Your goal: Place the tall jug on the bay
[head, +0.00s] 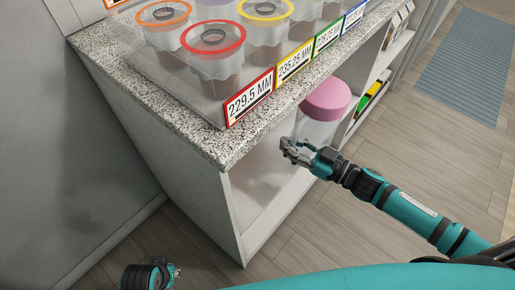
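A clear container with a pink lid (325,101) stands upright at the open front of the counter's lower compartment; I cannot tell for sure that it is the tall jug. My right gripper (291,148) is in front of and to the left of its lower body, with no clear grip on it. Its finger opening is too small to judge. My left gripper (176,272) is low at the bottom left, far from the container, its fingers barely visible. No place is clearly marked as the bay; the lower compartment (262,178) under the counter has bare room left of the container.
The speckled countertop (205,135) carries a clear rack with several cups with coloured rings (213,38) and size labels (250,97). Shelves with a green and yellow item (372,97) continue right. A grey wall stands left. Wooden floor (420,165) and a blue mat (468,62) lie right.

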